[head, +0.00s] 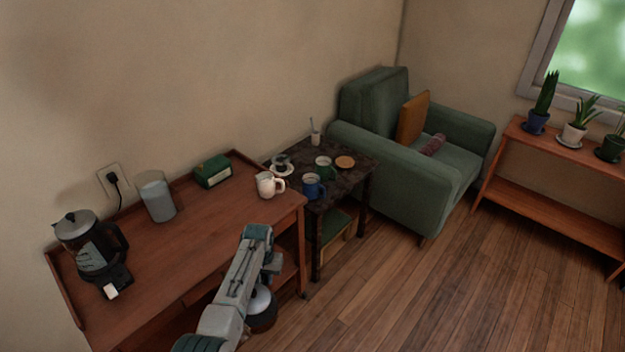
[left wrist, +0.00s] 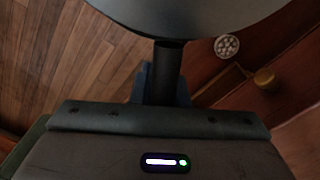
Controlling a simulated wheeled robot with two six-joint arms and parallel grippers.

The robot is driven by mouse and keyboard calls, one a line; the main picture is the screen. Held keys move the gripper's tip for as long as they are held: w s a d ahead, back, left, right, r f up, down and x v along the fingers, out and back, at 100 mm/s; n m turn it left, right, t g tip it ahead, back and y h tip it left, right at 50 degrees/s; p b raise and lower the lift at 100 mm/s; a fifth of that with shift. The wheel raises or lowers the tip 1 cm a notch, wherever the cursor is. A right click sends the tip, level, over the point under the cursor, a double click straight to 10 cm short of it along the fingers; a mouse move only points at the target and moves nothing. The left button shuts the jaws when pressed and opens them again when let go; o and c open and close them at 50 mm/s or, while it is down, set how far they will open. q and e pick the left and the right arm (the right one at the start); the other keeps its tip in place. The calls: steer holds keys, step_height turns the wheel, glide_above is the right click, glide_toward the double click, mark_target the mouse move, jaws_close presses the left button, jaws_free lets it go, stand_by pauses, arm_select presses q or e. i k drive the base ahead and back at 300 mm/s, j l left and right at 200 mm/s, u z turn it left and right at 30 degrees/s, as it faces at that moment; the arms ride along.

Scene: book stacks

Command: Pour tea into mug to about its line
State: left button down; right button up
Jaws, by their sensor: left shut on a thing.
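My left gripper (head: 270,268) is shut on the dark handle of a rounded pot (head: 262,312). It hangs beside the front of the wooden cabinet, partly behind my arm. In the left wrist view, the dark handle (left wrist: 168,72) runs up to the pot's broad grey round body (left wrist: 200,14), which is cut by the top edge. Whether it holds tea is not visible. A cream mug (head: 265,186) stands at the cabinet's right end. I cannot make out a fill line. My right gripper is not visible.
The cabinet top (head: 205,242) is clear in the middle. The side table also holds a cup on a saucer (head: 281,167). A green armchair (head: 385,175) stands beyond.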

mark_target(311, 186)
steer(key=i+l+u, duration=0.1)
steer(key=i+l, duration=1.4)
